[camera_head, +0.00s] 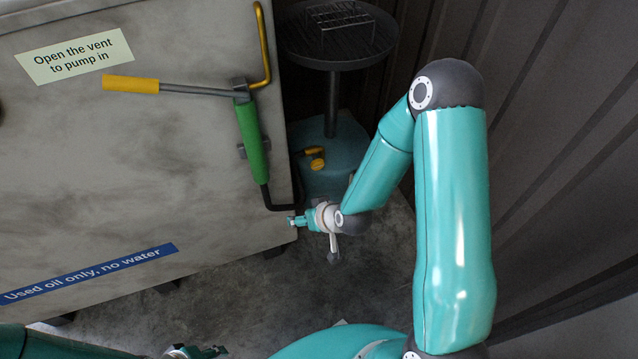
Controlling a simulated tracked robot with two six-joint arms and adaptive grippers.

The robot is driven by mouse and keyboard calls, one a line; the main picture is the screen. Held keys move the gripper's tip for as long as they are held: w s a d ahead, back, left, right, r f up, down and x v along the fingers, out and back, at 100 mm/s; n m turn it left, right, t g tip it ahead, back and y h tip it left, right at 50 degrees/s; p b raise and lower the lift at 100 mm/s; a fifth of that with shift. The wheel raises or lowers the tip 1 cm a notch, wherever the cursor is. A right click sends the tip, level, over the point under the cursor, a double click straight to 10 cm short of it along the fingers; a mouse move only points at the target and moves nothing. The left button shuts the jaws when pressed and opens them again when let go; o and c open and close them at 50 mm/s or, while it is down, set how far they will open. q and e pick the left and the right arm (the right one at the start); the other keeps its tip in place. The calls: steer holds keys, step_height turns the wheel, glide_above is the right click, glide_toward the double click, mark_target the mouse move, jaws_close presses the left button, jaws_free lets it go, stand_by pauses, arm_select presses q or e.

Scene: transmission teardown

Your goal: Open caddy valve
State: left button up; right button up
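The caddy has a teal base (340,140), a dark post and a round dark pan (338,40) on top. It stands to the right of the grey tank. A yellow valve handle (316,160) shows on the caddy's near left side. My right gripper (293,221) is below and slightly left of that handle, apart from it, by the tank's right edge. It is too small to tell whether its fingers are open or shut. My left gripper (215,351) is at the bottom edge, partly cut off, far from the caddy. Its finger state is unclear.
The grey tank (90,140) fills the left, with a green pump (251,140), a yellow-gripped lever (132,84) and a bent yellow pipe (264,45). A black pipe (277,205) ends close to my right gripper. A wire rack (340,15) rests on the pan. Corrugated wall stands right.

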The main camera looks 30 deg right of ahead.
steer(key=w+d+f+t+h+b, duration=0.2)
steer(key=w+d+f+t+b, duration=0.15)
steer(key=d+f+b, duration=0.5)
steer(key=t+h+b, duration=0.2)
steer(key=b, duration=1)
glide_toward(318, 166)
arm_select(q)
step_height(318, 166, down, 27)
steer(key=b, duration=0.3)
steer(key=shift+r, duration=0.2)
arm_select(e)
steer(key=x, duration=1)
steer(key=shift+w+d+f, duration=0.15)
steer(key=shift+w+f, duration=0.05)
steer(key=shift+w, duration=0.1)
